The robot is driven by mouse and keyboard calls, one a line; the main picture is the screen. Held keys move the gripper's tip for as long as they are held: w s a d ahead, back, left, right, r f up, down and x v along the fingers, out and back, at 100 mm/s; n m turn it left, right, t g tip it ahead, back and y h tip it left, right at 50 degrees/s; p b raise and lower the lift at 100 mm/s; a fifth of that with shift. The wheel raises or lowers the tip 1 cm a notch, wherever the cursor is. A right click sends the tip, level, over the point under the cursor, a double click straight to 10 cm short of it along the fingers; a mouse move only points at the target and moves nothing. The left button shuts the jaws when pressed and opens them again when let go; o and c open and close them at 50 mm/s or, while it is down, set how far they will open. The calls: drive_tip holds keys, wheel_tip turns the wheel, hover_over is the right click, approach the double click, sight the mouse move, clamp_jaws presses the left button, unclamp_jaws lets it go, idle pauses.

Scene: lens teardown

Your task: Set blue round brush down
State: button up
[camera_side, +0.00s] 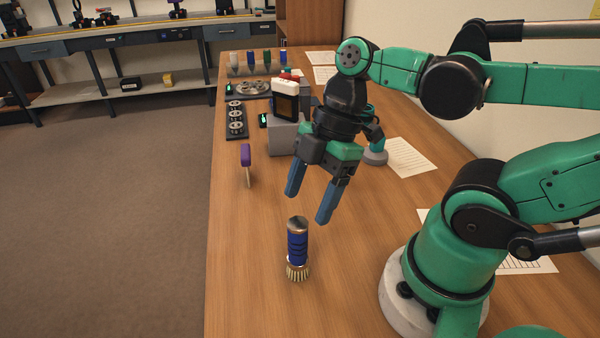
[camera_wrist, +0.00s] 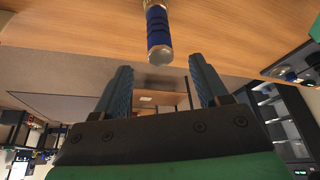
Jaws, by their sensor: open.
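The blue round brush (camera_side: 297,248) stands upright on the wooden table, bristles down, with a metal cap on top. In the wrist view the brush (camera_wrist: 158,30) shows its blue handle and metal end at the top centre, beyond the fingertips. My gripper (camera_side: 308,208) is open and empty. Its blue fingers are above and behind the brush in the side view, apart from it. In the wrist view the open fingers (camera_wrist: 162,76) have a clear gap between them. The bristles are mostly out of the wrist view.
A purple-handled tool (camera_side: 246,160) stands on the table (camera_side: 240,290) left of my gripper. Behind it are a dark tray with round metal parts (camera_side: 236,118), a grey block (camera_side: 284,138) and several bottles. Papers (camera_side: 408,158) lie along the wall. The table around the brush is clear.

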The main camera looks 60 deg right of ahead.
drive_tip(key=w+v, duration=0.1)
drive_tip(key=v, duration=0.4)
drive_tip(key=w+d+f+m+t+h, duration=0.1)
drive_tip(key=w+m+t+h, duration=0.1)
drive_tip(key=m, duration=0.5)
drive_tip(key=w+d+f+m+t+h, duration=0.1)
drive_tip(key=w+f+m+t+h, duration=0.1)
drive_tip(key=w+m, duration=0.3)
drive_tip(key=shift+f+m+t, duration=0.35)
drive_tip(key=shift+m+t, duration=0.55)
drive_tip(key=shift+m, duration=0.3)
